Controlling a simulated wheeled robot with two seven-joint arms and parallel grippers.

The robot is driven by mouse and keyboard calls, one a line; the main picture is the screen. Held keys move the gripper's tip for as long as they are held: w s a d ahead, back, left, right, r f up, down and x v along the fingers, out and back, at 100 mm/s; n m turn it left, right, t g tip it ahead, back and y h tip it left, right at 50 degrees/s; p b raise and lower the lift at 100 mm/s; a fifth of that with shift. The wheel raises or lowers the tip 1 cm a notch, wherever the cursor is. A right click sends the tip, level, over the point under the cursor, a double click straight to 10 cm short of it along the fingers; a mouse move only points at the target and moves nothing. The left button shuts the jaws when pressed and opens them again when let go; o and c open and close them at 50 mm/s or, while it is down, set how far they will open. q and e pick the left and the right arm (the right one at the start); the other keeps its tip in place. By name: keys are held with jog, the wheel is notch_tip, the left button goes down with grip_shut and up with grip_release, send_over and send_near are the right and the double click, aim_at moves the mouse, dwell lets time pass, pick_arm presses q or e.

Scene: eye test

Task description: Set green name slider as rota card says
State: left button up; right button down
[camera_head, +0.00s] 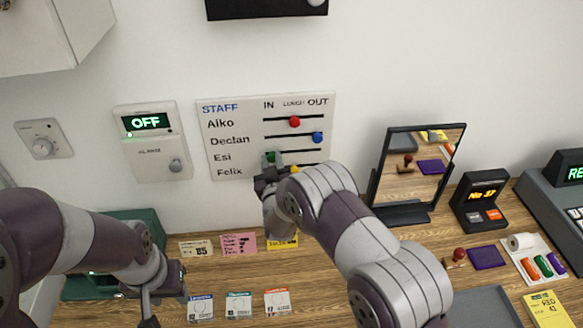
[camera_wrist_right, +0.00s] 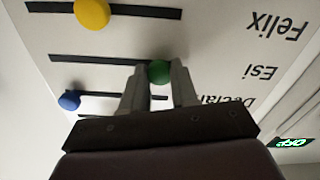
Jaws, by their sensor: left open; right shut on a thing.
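The white staff board (camera_head: 225,150) on the wall has rows Aiko, Declan, Esi and Felix, with IN, LUNCH and OUT at the top. The green slider (camera_head: 272,157) is in the Esi row at the IN end. My right gripper (camera_head: 268,172) is shut on it; in the right wrist view the fingers stand on both sides of the green slider (camera_wrist_right: 159,72). My left gripper (camera_head: 165,300) is open and empty, low above the table. A pink card (camera_head: 238,244) with small writing stands at the wall; I cannot tell whether it is the rota card.
The red slider (camera_head: 294,121) is at LUNCH, the blue one (camera_head: 318,137) at OUT, the yellow one (camera_wrist_right: 92,12) near the middle. A panel (camera_head: 150,145) reading OFF is left of the board. Several cards lie below. A mirror (camera_head: 404,214) stands to the right.

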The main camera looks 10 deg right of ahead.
jog(key=shift+a, duration=0.1)
jog(key=c, duration=0.9)
grip_release()
jog(key=shift+a, duration=0.1)
jog(key=shift+o, duration=0.2)
jog(key=shift+a, duration=0.15)
